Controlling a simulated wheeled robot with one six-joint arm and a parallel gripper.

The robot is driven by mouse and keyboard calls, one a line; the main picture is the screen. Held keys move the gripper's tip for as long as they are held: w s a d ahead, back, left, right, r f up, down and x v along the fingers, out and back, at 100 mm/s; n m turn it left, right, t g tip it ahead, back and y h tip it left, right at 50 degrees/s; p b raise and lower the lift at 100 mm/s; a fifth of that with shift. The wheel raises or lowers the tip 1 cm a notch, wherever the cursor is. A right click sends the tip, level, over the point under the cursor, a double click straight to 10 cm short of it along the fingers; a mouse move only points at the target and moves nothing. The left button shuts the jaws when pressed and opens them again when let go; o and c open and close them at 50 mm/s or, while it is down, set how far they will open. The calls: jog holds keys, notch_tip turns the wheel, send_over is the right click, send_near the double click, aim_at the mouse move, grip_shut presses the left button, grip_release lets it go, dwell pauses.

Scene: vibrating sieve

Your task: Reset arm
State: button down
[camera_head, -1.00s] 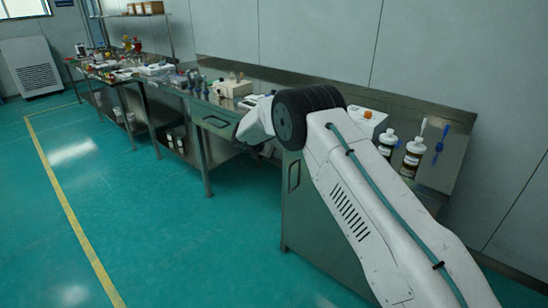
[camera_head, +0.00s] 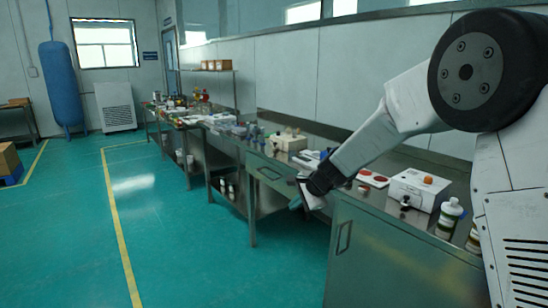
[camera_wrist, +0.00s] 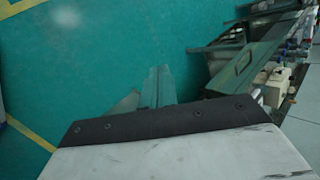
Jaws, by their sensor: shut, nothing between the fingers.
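My gripper (camera_head: 296,203) is at the end of my white arm, in front of the bench edge and above the green floor. Its fingers point down and to the left, shut and empty. In the wrist view the fingers (camera_wrist: 158,85) lie close together over the floor, beyond the dark wrist edge. My arm comes in from the right in the head view and hides part of the bench.
The steel bench (camera_head: 355,240) runs along the wall. A white box with an orange knob (camera_head: 420,188), a white bottle (camera_head: 449,217) and red-topped dishes (camera_head: 373,179) stand on it. The green floor (camera_head: 190,240) to the left is clear. A blue tank (camera_head: 61,85) stands far back.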

jog(key=s+d+r+n+g+h, duration=0.1)
jog(key=s+d, duration=0.5)
jog(key=s, duration=0.9)
jog(key=s+d+r+n+g+h, duration=0.1)
jog(key=s+d+r+n+h, duration=0.2)
jog(key=s, duration=1.3)
jog(key=s+d+r+n+g+h, duration=0.1)
jog(key=s+d+r+n+g, duration=0.1)
jog(key=s+d+r+n, duration=0.5)
jog(key=shift+s+d+r+n+h, duration=0.15)
jog(key=shift+s+d+n, duration=0.25)
jog(key=shift+s+d, duration=1.3)
jog(key=shift+s+d+r+n+h, duration=0.1)
jog(key=shift+s+d+n+h, duration=0.25)
jog(key=shift+s, duration=2.65)
jog(key=shift+a, duration=0.1)
